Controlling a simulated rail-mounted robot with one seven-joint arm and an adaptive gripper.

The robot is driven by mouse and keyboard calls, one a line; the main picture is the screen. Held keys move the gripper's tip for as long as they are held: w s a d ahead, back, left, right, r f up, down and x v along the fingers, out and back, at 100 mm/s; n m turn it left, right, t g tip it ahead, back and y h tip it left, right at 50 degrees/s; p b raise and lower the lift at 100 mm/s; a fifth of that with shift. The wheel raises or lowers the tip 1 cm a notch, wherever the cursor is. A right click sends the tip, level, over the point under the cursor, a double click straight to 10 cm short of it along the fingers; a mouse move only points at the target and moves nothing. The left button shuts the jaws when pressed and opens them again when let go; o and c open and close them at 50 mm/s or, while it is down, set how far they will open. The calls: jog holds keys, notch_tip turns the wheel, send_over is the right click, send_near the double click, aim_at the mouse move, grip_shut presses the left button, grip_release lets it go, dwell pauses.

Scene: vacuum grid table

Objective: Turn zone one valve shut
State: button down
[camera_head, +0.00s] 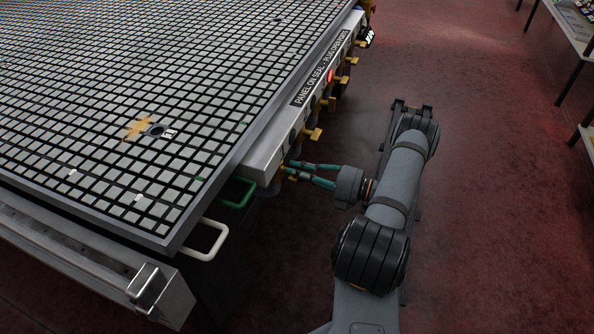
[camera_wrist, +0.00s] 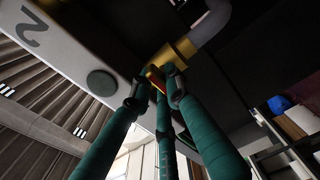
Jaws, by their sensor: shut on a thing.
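My gripper (camera_head: 290,170), with green fingers, is at the near end of the white panel on the table's side. In the wrist view, my gripper's fingertips (camera_wrist: 156,88) are closed around a small orange-yellow valve handle (camera_wrist: 154,76), mostly hidden between them. A brass fitting (camera_wrist: 180,50) with a grey pipe is just beyond the handle. A large "2" is marked on the panel (camera_wrist: 60,45) at upper left; the gripped valve's own number cannot be read. The handle's exact angle is hidden.
Several more yellow valve handles (camera_head: 316,133) line the panel farther along, near a red button (camera_head: 329,76). The red floor (camera_head: 480,200) to the right is clear.

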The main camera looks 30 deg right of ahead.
jog(key=c, duration=1.7)
grip_release()
jog(key=shift+o, duration=0.2)
jog(key=v, duration=1.2)
jog(key=x, duration=1.2)
jog(key=shift+a, duration=0.1)
